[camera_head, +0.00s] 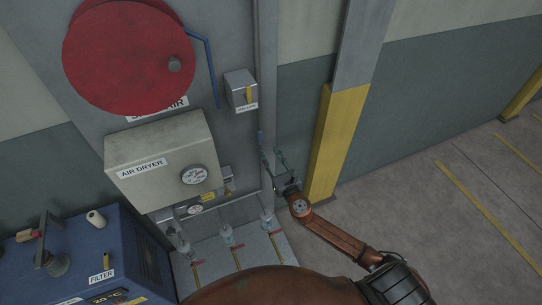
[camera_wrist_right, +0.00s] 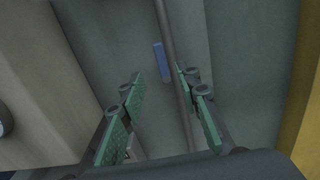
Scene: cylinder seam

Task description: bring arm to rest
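My right arm (camera_head: 345,238) reaches in from the lower right in the head view. Its gripper (camera_head: 271,160) is near the vertical pipe beside the yellow-and-grey post. In the right wrist view the two green-padded fingers (camera_wrist_right: 160,72) stand well apart with nothing between them. Beyond them are a thin vertical pipe (camera_wrist_right: 174,75) and a blue handle (camera_wrist_right: 161,62) on the wall side. Whether a finger touches the pipe cannot be told. My left gripper is not in view.
A red reel (camera_head: 125,55), an air dryer box (camera_head: 160,165) and a small grey box with a yellow lever (camera_head: 240,90) are on the wall. A blue filter cabinet (camera_head: 75,255) stands lower left. The yellow post (camera_head: 338,140) is close to my right gripper. Floor at right is clear.

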